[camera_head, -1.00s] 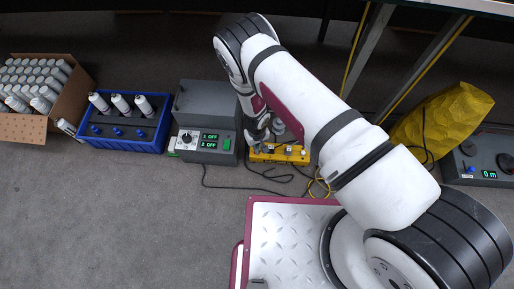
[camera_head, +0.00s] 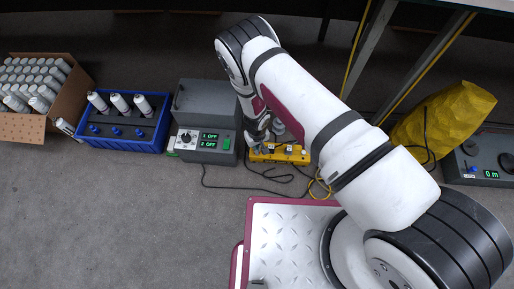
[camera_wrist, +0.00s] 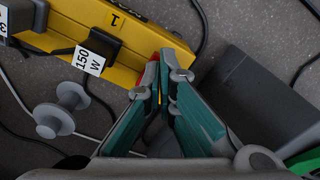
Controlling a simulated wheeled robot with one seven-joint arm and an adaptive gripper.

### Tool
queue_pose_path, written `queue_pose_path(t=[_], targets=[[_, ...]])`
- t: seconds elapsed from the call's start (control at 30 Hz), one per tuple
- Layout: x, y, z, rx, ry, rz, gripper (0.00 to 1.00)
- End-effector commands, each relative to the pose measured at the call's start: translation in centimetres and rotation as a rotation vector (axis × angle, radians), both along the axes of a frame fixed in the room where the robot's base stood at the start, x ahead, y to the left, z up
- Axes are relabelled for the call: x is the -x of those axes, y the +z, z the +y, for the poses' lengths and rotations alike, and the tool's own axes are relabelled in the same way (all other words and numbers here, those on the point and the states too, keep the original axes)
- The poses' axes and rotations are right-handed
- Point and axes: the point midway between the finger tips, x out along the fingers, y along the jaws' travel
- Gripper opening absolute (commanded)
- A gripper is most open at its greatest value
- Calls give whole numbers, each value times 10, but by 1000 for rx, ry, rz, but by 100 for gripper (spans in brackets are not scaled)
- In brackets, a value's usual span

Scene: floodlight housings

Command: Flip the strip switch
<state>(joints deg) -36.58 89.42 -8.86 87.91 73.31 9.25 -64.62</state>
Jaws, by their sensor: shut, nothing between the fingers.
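The yellow power strip (camera_head: 282,158) lies on the floor in the middle of the head view, with plugs along its top. In the wrist view the strip (camera_wrist: 122,72) runs across the upper left, with a "1" label and a black plug tagged "150 W" (camera_wrist: 90,58). A red part, likely the strip switch (camera_wrist: 154,56), shows at its right end, mostly hidden behind my fingertips. My gripper (camera_wrist: 164,72) is shut and empty, its tips at that end of the strip. I cannot tell whether they touch the switch. In the head view my gripper (camera_head: 254,141) partly covers the strip's left end.
A grey control box (camera_head: 208,141) reading "1 OFF, 2 OFF" stands close left of the strip. Further left are a blue crate (camera_head: 125,143) and a cardboard box of bottles (camera_head: 64,104). A yellow bag (camera_head: 445,118) stands at right. Cables lie on the floor.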

Motion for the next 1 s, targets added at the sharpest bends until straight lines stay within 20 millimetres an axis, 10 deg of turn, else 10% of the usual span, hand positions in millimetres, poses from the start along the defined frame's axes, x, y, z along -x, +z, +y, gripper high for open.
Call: queue_pose_path(t=[1.0], targets=[[0, 17, 0, -1, 0, 0, 0]])
